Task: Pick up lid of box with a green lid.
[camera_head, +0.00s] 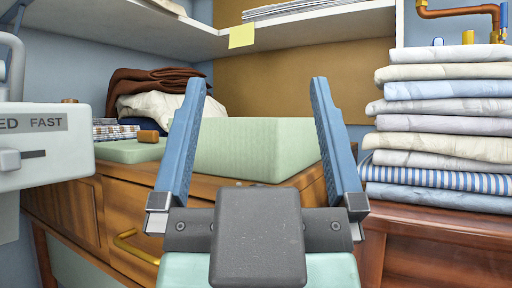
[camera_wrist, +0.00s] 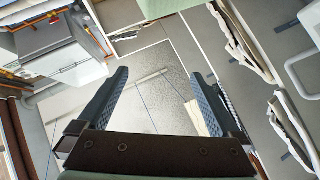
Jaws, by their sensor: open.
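A pale green, woven-textured box (camera_head: 255,148) stands on the wooden cabinet in the head view, seen between my fingers. A flat pale green lid (camera_head: 122,152) with a brown knob (camera_head: 149,136) lies left of the box, low on the cabinet top. My left finger partly covers the area between lid and box. My gripper (camera_head: 260,85) is open and empty, its fingers spread in front of the box and to the right of the lid. In the wrist view my gripper (camera_wrist: 167,80) is also open, with nothing between the fingers. I cannot make out the lid there.
A brown and cream cloth pile (camera_head: 150,92) sits behind the lid. Folded linens (camera_head: 440,140) are stacked high on the right. A white machine (camera_head: 35,145) stands at the left edge. A shelf (camera_head: 230,42) with a yellow note (camera_head: 242,36) overhangs the cabinet (camera_head: 150,210).

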